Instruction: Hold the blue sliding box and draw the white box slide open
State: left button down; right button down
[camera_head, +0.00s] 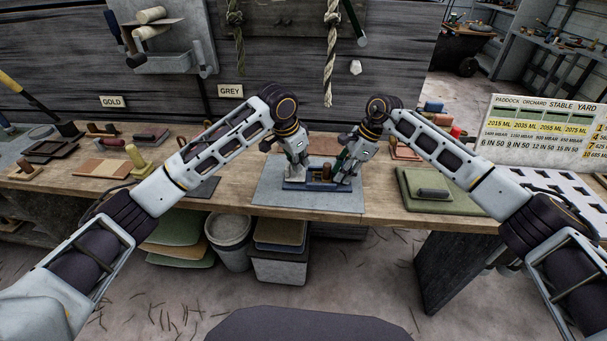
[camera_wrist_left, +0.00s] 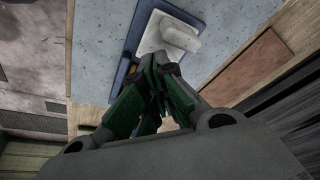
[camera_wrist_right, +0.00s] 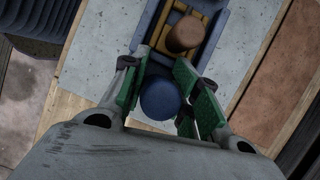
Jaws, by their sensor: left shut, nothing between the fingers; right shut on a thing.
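The blue sliding box (camera_head: 318,187) lies on a grey mat on the bench. Its white slide (camera_wrist_left: 150,42) carries a pale upright grip and lies at the box's left part in the head view. My left gripper (camera_head: 300,168) is shut and empty; in the left wrist view its fingertips (camera_wrist_left: 158,66) are at the slide's edge, but contact is unclear. My right gripper (camera_head: 342,176) is shut on the box's round blue knob (camera_wrist_right: 160,98), seen between its fingers in the right wrist view. A brown cylinder (camera_wrist_right: 187,33) stands in the box among tan dividers.
The grey mat (camera_head: 265,196) has free room around the box. A green pad with a dark block (camera_head: 432,193) lies to the right. A tan board (camera_head: 102,168) and small tools lie to the left. Ropes (camera_head: 331,65) hang behind.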

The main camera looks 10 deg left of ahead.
aim_at(303, 176)
pick_arm(q)
jog(key=shift+r, duration=0.35)
pick_arm(e)
jog(key=shift+s+d+f, duration=0.1)
jog(key=shift+d+f, duration=0.05)
jog(key=shift+f, duration=0.5)
pick_arm(q)
jog(key=shift+d+r, duration=0.25)
jog(key=shift+r, duration=0.6)
jog(key=shift+d+r, duration=0.2)
jog(key=shift+r, duration=0.6)
pick_arm(e)
jog(key=c, duration=1.3)
grip_release()
pick_arm(q)
jog(key=shift+w+a+f, duration=0.1)
jog(key=shift+w, duration=0.05)
pick_arm(e)
jog(key=o, duration=0.3)
jog(key=shift+f, duration=0.1)
